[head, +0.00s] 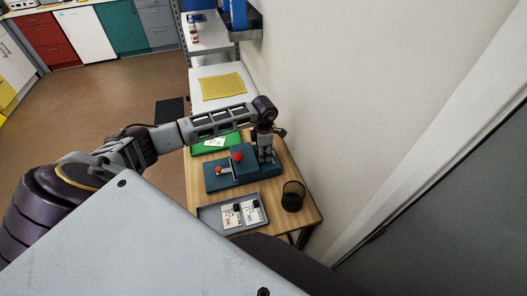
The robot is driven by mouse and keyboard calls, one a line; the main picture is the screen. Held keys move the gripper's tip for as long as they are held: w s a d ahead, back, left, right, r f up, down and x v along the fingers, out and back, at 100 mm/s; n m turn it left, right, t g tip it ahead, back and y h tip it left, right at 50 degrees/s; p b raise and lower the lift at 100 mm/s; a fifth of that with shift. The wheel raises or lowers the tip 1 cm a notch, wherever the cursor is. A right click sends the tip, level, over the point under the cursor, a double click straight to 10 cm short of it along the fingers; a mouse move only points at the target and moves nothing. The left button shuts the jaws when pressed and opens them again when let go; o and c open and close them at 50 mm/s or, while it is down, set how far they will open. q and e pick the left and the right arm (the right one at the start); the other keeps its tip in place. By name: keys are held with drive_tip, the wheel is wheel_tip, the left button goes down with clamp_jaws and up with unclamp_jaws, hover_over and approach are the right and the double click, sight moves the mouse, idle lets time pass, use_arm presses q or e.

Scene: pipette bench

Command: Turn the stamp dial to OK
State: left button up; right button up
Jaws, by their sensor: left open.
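A dark teal stamp machine (219,181) sits on the wooden table (286,164). It has a raised block with a red ball knob (238,157) and a smaller red knob (218,170) at the left. My left gripper (266,160) points down at the right end of the raised block, open. I cannot tell whether it touches the machine. The stamp dial and its marks cannot be made out; the gripper hides part of the machine there. My right gripper is not in view.
A grey tray (206,215) with several printed cards lies in front of the machine. A black mesh cup (292,196) stands at the right. A green mat (201,150) with a white card lies behind. A wall runs close along the table's right side.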

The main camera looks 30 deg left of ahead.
use_arm(q)
drive_tip(key=shift+c, duration=0.5)
clamp_jaws()
drive_tip(key=shift+n, duration=0.4)
drive_tip(key=shift+n+b, duration=0.55)
drive_tip(key=shift+n, duration=0.05)
drive_tip(key=shift+n+b, duration=0.35)
drive_tip(key=shift+n, duration=0.65)
